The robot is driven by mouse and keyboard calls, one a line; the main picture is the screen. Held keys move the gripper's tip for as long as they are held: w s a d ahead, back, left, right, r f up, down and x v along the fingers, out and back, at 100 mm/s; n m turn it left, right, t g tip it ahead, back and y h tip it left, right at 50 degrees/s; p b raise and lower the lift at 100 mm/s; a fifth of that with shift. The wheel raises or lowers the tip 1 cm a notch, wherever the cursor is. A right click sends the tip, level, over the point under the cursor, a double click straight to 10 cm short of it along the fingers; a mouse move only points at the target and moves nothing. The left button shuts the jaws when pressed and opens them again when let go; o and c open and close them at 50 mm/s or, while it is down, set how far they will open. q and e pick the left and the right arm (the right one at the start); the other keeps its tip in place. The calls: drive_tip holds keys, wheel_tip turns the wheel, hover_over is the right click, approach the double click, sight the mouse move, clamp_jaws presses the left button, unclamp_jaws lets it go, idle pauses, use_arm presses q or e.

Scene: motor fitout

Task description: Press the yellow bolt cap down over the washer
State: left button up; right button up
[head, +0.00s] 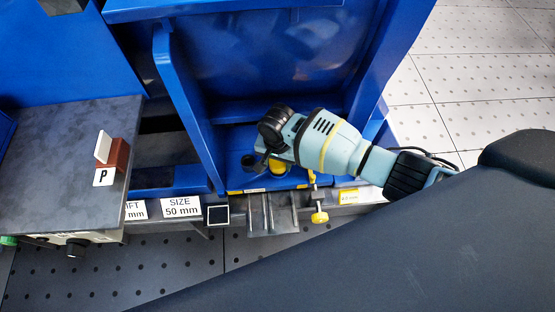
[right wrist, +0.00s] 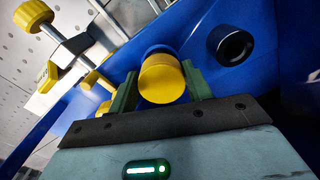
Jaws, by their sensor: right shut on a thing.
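The yellow bolt cap (right wrist: 163,80) is a short round cylinder between the two green fingers of my right gripper (right wrist: 160,88) in the right wrist view. The fingers are shut on its sides. In the head view the cap (head: 278,169) shows just below the gripper head, over the blue surface. A dark blue round edge shows behind the cap in the wrist view; I cannot tell whether the cap touches it. No washer can be made out under the cap. My left gripper is not in view.
A black ring-shaped piece (right wrist: 234,45) stands on the blue panel beside the cap. A yellow-knobbed clamp (head: 319,216) is at the front edge, near metal rods (head: 268,208). Blue walls (head: 181,95) enclose the spot. A grey bench (head: 60,150) stands left.

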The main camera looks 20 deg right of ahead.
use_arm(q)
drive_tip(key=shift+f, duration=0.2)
use_arm(e)
drive_tip(key=shift+f, duration=0.5)
use_arm(q)
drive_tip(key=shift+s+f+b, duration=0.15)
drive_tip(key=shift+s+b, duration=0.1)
drive_tip(key=shift+b, duration=0.05)
use_arm(e)
drive_tip(key=shift+f, duration=0.2)
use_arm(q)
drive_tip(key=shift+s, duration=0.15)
use_arm(e)
drive_tip(key=shift+r, duration=0.1)
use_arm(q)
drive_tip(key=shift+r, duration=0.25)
use_arm(e)
drive_tip(key=shift+r, duration=0.15)
drive_tip(key=shift+r+p, duration=0.3)
drive_tip(key=shift+p, duration=0.25)
drive_tip(key=shift+r+p, duration=0.65)
drive_tip(key=shift+p, duration=0.05)
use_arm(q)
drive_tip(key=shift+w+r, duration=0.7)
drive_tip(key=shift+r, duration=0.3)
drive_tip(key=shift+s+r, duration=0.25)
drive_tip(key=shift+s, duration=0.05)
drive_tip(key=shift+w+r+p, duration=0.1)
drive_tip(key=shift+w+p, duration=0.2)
